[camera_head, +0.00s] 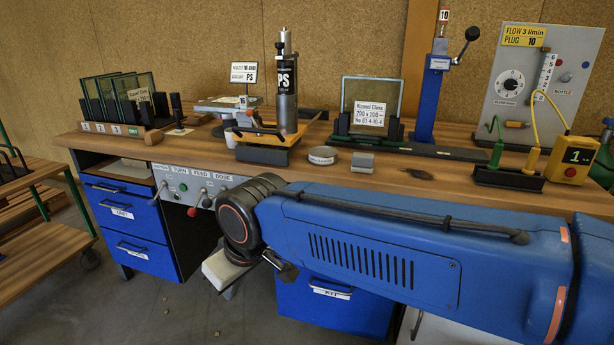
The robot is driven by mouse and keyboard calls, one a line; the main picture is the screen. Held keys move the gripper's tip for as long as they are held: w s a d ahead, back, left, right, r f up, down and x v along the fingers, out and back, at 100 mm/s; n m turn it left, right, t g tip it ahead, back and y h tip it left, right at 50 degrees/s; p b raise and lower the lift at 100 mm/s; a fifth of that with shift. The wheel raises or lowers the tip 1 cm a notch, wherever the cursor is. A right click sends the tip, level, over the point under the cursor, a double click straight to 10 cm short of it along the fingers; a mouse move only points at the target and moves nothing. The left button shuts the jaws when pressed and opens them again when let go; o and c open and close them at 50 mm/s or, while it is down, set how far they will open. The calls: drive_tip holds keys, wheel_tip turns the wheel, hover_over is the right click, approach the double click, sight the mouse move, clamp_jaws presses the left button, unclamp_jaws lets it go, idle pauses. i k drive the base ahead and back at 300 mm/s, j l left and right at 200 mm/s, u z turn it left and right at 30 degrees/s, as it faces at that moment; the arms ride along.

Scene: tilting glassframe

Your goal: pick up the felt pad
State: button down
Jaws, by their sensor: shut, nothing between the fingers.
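A small grey block (363,162), which looks like the felt pad, lies on the workbench near its front edge, right of a round labelled tin (322,155). It lies flat, and nothing touches it from above. My gripper (284,270) is partly in view at the end of my blue arm, below the bench's front edge and in front of the drawers. It is shut and empty, well below and left of the grey block. My own wrist hides much of it.
Behind the block stands a framed glass pane (371,98) on a dark rail. A PS cylinder on a stand (285,85) is to the left, and a blue lever post (432,90) to the right. The wooden workbench (410,187) has some bare room around the block.

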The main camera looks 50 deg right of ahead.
sight(362, 162)
drive_tip(key=z, duration=1.65)
